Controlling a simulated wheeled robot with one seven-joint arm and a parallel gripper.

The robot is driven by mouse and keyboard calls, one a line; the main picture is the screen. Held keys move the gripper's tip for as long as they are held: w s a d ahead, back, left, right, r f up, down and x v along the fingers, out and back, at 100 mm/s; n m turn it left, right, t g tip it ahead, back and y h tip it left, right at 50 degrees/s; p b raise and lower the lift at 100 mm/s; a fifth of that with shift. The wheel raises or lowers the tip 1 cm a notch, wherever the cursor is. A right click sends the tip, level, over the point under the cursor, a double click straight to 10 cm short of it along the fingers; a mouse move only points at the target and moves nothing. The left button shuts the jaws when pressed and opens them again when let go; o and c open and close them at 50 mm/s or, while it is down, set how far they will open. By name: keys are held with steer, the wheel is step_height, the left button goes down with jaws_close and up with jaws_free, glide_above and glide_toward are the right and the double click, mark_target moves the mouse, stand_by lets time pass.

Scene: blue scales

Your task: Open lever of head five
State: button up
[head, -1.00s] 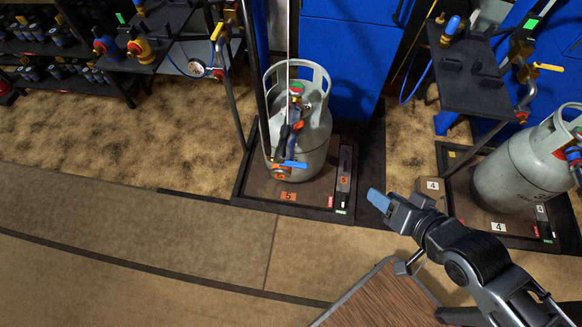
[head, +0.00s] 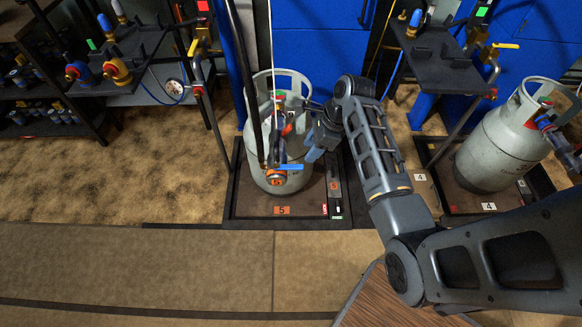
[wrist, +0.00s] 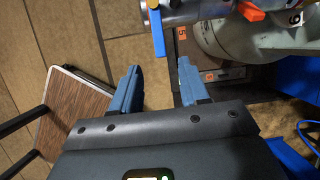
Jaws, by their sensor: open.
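Head five (head: 277,172) hangs in front of the grey gas cylinder (head: 258,135), with an orange 5 tag at its lower end. Its blue lever (head: 291,167) points right, lying across the head view. In the wrist view the blue lever (wrist: 158,32) stands upright in the picture on the silver head body (wrist: 190,12), beyond my fingertips. My gripper (head: 313,155) is right beside the lever in the head view. In the wrist view my gripper (wrist: 160,85) is open, its blue fingers apart with nothing between them. Whether a fingertip touches the lever is unclear.
The cylinder stands on scale five (head: 250,211). Another cylinder (head: 490,155) stands on scale four at right. A rack with valves (head: 120,75) is at upper left. A wooden tabletop (head: 385,305) lies below my arm. The floor at left is clear.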

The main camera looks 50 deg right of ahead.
mark_target(295, 167)
steer(key=b+x, duration=0.1)
steer(key=x, duration=0.6)
steer(key=shift+w+a+f, duration=0.25)
steer(key=shift+w+a, duration=0.05)
jaws_close()
stand_by(0.5)
